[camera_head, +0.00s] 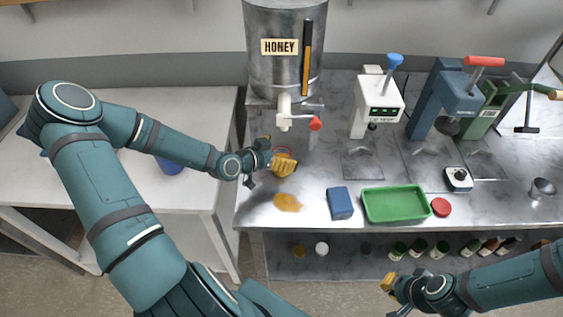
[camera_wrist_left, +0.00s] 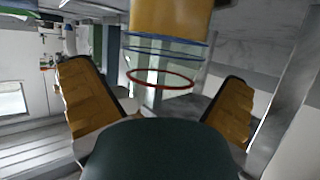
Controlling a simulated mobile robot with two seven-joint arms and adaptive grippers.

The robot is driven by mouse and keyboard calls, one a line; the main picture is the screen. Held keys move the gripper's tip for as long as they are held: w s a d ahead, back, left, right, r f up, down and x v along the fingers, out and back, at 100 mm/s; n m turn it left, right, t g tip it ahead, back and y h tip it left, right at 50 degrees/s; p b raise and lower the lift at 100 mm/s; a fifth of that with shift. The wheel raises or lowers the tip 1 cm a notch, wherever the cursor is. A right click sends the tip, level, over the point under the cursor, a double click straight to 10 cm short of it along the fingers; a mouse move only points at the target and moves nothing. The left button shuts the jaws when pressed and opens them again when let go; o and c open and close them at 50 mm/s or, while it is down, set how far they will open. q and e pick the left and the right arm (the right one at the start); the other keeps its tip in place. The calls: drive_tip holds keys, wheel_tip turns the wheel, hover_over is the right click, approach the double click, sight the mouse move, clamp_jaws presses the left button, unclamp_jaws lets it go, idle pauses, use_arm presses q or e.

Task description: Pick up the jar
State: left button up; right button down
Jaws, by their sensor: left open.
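The jar shows in the left wrist view as a clear vessel with a red ring (camera_wrist_left: 160,86), blue rings and an amber mass (camera_wrist_left: 170,18) at its top end in the picture. My left gripper (camera_wrist_left: 158,82) is open, with one finger on each side of the jar's outline. Contact cannot be told. In the head view my left gripper (camera_head: 284,164) is at the counter below the honey tap and hides most of the jar; a thin reddish rim (camera_head: 281,150) shows behind its fingers. My right gripper (camera_head: 388,283) is low at the front; its opening cannot be made out.
A steel honey tank (camera_head: 287,60) with a red-handled tap (camera_head: 315,124) stands behind. An amber patch (camera_head: 287,202) is on the counter, with a blue block (camera_head: 340,203), green tray (camera_head: 366,205) and red lid-like disc (camera_head: 441,207) rightward. Machines stand behind; several bottles fill the lower shelf.

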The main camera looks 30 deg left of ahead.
use_arm(q)
drive_tip(key=shift+c, duration=0.3)
drive_tip(key=c, duration=1.4)
drive_tip(key=shift+r, duration=0.1)
